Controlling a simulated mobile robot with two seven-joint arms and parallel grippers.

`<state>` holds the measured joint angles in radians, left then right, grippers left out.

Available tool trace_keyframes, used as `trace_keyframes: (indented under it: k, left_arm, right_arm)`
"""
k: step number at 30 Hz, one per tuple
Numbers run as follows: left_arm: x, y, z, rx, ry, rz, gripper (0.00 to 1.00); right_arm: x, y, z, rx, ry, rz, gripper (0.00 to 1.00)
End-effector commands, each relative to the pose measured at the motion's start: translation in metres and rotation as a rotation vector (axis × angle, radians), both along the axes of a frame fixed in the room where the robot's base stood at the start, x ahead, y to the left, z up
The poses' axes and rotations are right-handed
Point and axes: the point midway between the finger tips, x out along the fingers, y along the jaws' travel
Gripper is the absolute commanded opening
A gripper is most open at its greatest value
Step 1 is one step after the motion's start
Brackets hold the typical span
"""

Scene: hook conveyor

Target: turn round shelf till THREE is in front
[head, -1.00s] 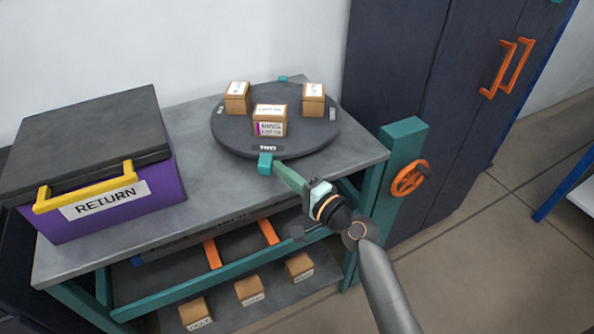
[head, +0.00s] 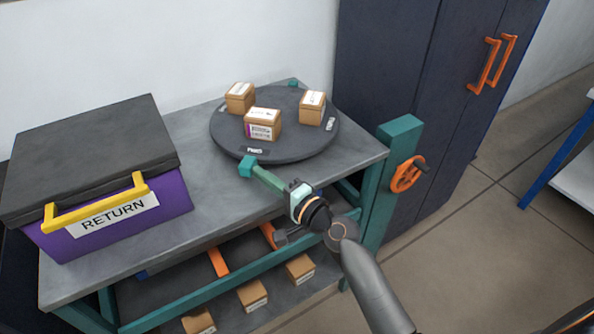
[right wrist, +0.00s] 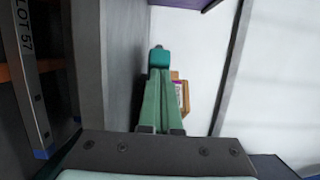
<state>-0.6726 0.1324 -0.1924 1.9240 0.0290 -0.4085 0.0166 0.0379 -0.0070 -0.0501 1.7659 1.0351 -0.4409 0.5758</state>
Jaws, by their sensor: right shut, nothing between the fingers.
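The round shelf (head: 228,138) is a dark disc on the grey bench. It bears three small labelled boxes (head: 263,124). A label on its front rim (head: 254,151) faces me, turned a little left; it looks like TWO. Another rim label (head: 330,124) is on the right, too small to read. A teal knob (head: 247,166) sits at the front edge and another (head: 293,84) at the back. My right gripper (head: 257,173) is shut and empty, its green fingertips at the front knob, seemingly touching it. The wrist view shows the fingers (right wrist: 158,100) and knob (right wrist: 158,57). My left gripper is out of view.
A purple RETURN box (head: 175,208) with a yellow handle stands on the bench at left. A teal post (head: 375,165) with an orange handwheel (head: 407,175) stands at the right end. A dark cabinet (head: 385,70) is behind. Several boxes lie on the lower level.

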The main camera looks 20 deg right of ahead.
Motion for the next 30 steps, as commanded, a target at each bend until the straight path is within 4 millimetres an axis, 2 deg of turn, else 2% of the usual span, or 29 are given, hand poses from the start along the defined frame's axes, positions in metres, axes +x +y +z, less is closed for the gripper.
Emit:
trace_keyframes:
  k: [12, 30]
  left_arm:
    - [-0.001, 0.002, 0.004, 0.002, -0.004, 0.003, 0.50]
    - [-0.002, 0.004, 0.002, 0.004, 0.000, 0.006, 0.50]
  right_arm:
    - [0.011, 0.019, 0.001, 0.000, -0.001, 0.000, 0.00]
    - [0.012, 0.023, 0.001, 0.000, -0.001, 0.000, 0.00]
